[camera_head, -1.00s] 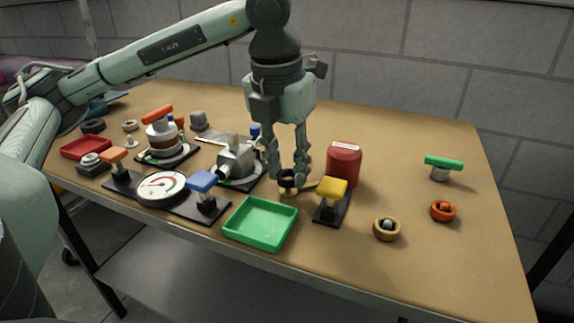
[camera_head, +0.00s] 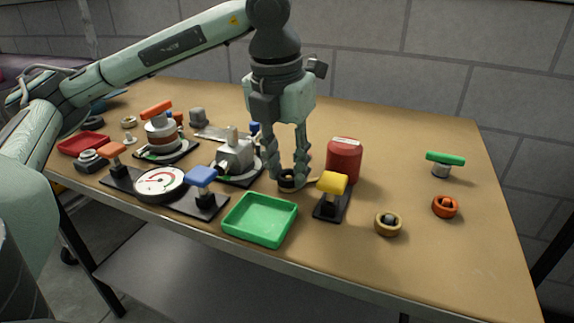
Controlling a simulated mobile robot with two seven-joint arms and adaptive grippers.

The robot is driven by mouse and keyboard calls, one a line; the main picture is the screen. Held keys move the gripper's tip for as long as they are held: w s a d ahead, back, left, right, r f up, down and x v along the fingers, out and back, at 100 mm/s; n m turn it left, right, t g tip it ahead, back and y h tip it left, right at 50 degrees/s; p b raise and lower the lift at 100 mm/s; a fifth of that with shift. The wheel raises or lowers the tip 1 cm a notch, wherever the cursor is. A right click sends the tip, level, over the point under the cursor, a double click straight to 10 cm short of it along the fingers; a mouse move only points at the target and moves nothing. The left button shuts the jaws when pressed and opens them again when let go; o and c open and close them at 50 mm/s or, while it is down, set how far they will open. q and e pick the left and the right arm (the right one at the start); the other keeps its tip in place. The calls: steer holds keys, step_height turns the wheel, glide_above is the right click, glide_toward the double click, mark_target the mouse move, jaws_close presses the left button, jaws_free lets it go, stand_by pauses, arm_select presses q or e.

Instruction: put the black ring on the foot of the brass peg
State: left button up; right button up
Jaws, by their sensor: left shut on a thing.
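My left gripper (camera_head: 288,181) points straight down near the middle of the table. Its fingers are shut on the black ring (camera_head: 287,184), one on each side. The brass peg (camera_head: 290,189) shows only as a brass-coloured rim low between and below the fingertips. The ring sits low over this brass part and appears to be around it. The fingers hide much of both, so I cannot tell whether the ring rests fully on the foot. My right gripper is not in view.
A red canister (camera_head: 344,161) stands close on the right of the gripper, with a yellow-handled black block (camera_head: 331,196) in front of it. A grey metal device (camera_head: 235,155) is close on the left. A green tray (camera_head: 260,219) lies in front.

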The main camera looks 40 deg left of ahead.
arm_select(q)
steer(key=shift+f, duration=0.1)
steer(key=shift+f+b, duration=0.15)
steer(key=shift+b, duration=0.25)
steer(key=shift+f, duration=0.2)
stand_by(0.6)
steer(key=o, duration=1.6)
steer(key=shift+c, duration=0.2)
steer(key=shift+r, duration=0.15)
steer(key=shift+r+p, duration=2.5)
steer(key=shift+r, duration=1.2)
steer(key=shift+f, duration=0.1)
